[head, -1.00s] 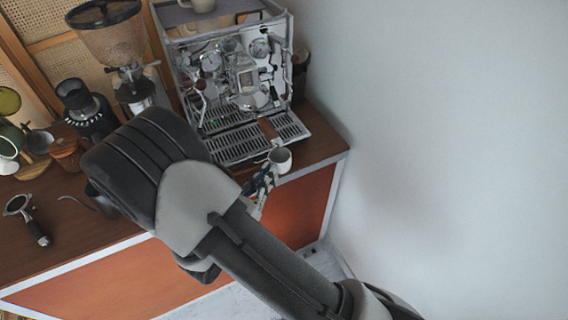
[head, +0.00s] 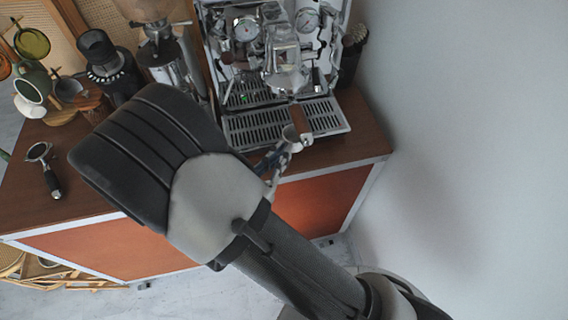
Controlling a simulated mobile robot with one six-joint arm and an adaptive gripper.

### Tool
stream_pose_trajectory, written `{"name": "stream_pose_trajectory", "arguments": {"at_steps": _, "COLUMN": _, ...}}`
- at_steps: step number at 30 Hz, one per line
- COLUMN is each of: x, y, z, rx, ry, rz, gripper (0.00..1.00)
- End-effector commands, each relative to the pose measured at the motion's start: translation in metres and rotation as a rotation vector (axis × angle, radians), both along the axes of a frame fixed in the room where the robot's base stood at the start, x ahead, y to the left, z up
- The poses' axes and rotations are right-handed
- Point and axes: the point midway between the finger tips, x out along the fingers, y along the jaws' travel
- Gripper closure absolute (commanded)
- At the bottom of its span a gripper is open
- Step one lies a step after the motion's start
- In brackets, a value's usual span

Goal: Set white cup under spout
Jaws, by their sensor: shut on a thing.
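The small white cup (head: 296,136) is at the front edge of the espresso machine (head: 280,60), just below the brown portafilter handle (head: 300,118). My gripper (head: 283,152) is shut on the cup and comes in from the front left. The cup overlaps the front edge of the slotted drip tray (head: 250,130) in the picture; I cannot tell its height above it. The spout under the group head (head: 285,82) is farther back and hard to make out. My arm's dark and grey links hide part of the counter.
The grinder (head: 170,50) stands left of the machine. A loose portafilter (head: 45,165) lies on the counter (head: 20,205) at left. A mug stand (head: 62,112) with several cups is at far left. A dark container (head: 348,60) is right of the machine, near the wall.

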Motion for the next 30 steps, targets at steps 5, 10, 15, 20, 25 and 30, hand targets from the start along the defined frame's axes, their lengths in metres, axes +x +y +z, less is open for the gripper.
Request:
{"name": "stream_pose_trajectory", "arguments": {"at_steps": 5, "x": 0.022, "y": 0.005, "z": -0.002, "rx": 0.001, "ry": 0.000, "rz": -0.003, "gripper": 1.00}}
{"name": "stream_pose_trajectory", "arguments": {"at_steps": 10, "x": 0.041, "y": 0.011, "z": -0.003, "rx": 0.001, "ry": -0.002, "rz": -0.003, "gripper": 1.00}}
{"name": "stream_pose_trajectory", "arguments": {"at_steps": 15, "x": 0.061, "y": 0.017, "z": -0.004, "rx": 0.002, "ry": -0.001, "rz": -0.002, "gripper": 1.00}}
{"name": "stream_pose_trajectory", "arguments": {"at_steps": 20, "x": 0.076, "y": 0.021, "z": -0.005, "rx": 0.000, "ry": -0.001, "rz": -0.002, "gripper": 1.00}}
{"name": "stream_pose_trajectory", "arguments": {"at_steps": 25, "x": 0.086, "y": 0.024, "z": -0.006, "rx": 0.000, "ry": -0.001, "rz": -0.001, "gripper": 1.00}}
{"name": "stream_pose_trajectory", "arguments": {"at_steps": 30, "x": 0.089, "y": 0.025, "z": -0.006, "rx": -0.001, "ry": 0.000, "rz": 0.000, "gripper": 1.00}}
